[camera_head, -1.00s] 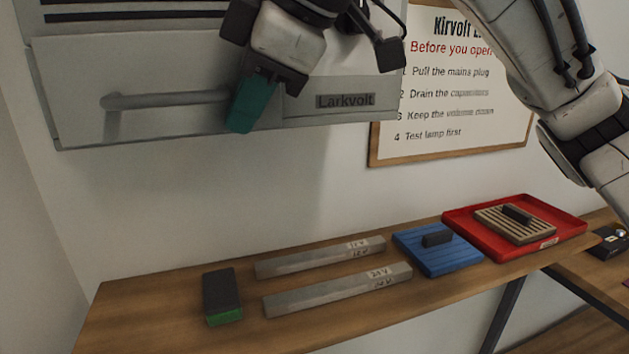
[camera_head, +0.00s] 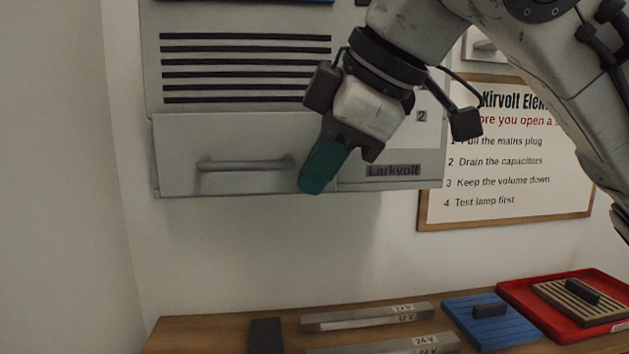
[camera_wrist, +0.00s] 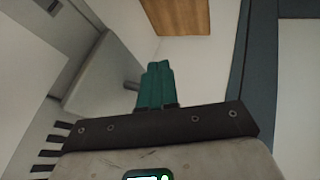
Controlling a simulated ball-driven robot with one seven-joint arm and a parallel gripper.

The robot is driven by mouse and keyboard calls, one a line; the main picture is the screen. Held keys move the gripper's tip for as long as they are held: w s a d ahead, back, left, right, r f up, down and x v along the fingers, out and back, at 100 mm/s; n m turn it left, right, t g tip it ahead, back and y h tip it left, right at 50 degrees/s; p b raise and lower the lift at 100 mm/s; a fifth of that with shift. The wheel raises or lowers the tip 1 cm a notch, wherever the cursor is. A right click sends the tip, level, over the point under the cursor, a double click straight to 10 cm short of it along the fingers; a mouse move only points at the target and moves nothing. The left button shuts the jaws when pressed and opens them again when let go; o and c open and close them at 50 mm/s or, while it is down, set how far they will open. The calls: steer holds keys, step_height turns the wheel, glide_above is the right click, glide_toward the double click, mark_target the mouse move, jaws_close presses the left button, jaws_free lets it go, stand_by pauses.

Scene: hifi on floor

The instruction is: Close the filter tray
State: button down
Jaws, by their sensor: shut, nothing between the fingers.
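The filter tray (camera_head: 240,140) is the pale grey front panel with a bar handle (camera_head: 245,163), low on the left of the grey Larkvolt cabinet. It also shows in the wrist view (camera_wrist: 100,72), with its handle (camera_wrist: 131,85) just left of my fingers. My gripper (camera_head: 311,186), with teal fingers, is shut and empty. It points down in front of the cabinet, just right of the handle's right end, and hides part of the panel's right edge. The fingers also show in the wrist view (camera_wrist: 157,70). I cannot tell whether they touch the panel or how far the tray stands out.
Dark vent slots (camera_head: 245,68) run above the tray. A framed notice (camera_head: 510,160) hangs at right, partly behind my arm. Below, a wooden shelf (camera_head: 200,330) holds grey bars (camera_head: 365,317), a dark block (camera_head: 265,335), a blue board (camera_head: 490,322) and a red tray (camera_head: 520,293).

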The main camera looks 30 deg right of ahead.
steer(key=b+v, duration=0.1)
steer(key=v, duration=0.7)
steer(key=shift+s, duration=0.2)
